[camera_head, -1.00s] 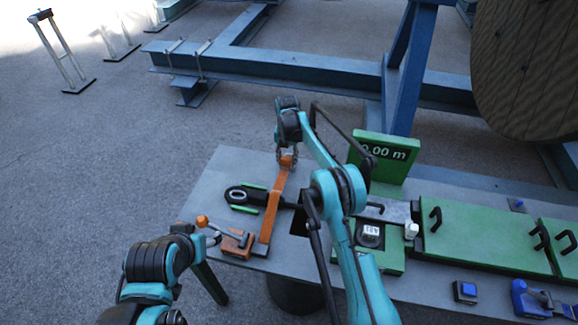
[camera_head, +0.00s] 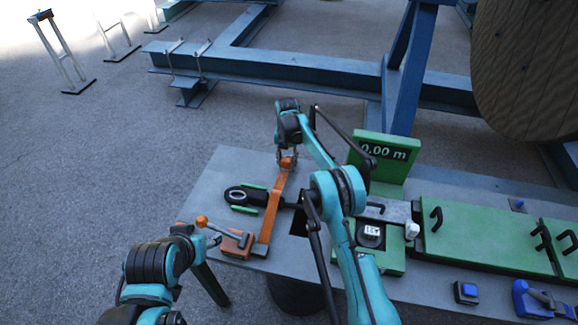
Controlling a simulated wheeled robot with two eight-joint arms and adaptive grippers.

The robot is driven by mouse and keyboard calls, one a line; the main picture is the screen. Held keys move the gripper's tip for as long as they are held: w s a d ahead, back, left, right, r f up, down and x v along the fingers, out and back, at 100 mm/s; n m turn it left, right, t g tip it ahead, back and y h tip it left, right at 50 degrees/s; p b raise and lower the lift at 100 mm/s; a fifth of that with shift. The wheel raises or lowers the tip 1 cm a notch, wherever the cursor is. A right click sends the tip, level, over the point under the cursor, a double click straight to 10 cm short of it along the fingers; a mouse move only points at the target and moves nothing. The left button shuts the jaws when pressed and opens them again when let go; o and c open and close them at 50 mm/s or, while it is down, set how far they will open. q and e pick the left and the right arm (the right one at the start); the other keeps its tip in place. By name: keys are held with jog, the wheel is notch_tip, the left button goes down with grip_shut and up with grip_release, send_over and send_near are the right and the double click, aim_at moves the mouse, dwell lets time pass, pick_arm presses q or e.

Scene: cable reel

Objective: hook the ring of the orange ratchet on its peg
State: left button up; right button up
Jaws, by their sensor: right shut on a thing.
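The orange ratchet (camera_head: 235,242) lies at the front left of the grey table, with a grey lever that ends in an orange knob (camera_head: 202,221). An orange strap (camera_head: 271,213) runs from it up and away across the table. My right gripper (camera_head: 287,160) points down at the strap's far end and is shut on the orange end piece (camera_head: 287,164). My left arm (camera_head: 150,270) is at the lower left; its gripper (camera_head: 208,238) is close to the ratchet lever, and its fingers are too small to read. I cannot make out the ring or the peg clearly.
A black cable loop (camera_head: 246,195) lies between green guides beside the strap. A green counter (camera_head: 385,158) reads 0.00 m. Green covers (camera_head: 480,235), a blue button (camera_head: 466,292) and a blue tool (camera_head: 535,300) are on the right. A blue frame stands behind.

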jog(key=shift+f+b, duration=0.6)
jog(key=shift+f, duration=0.4)
dwell(0.8)
jog(key=o, duration=1.4)
notch_tip(320, 180, up, 12)
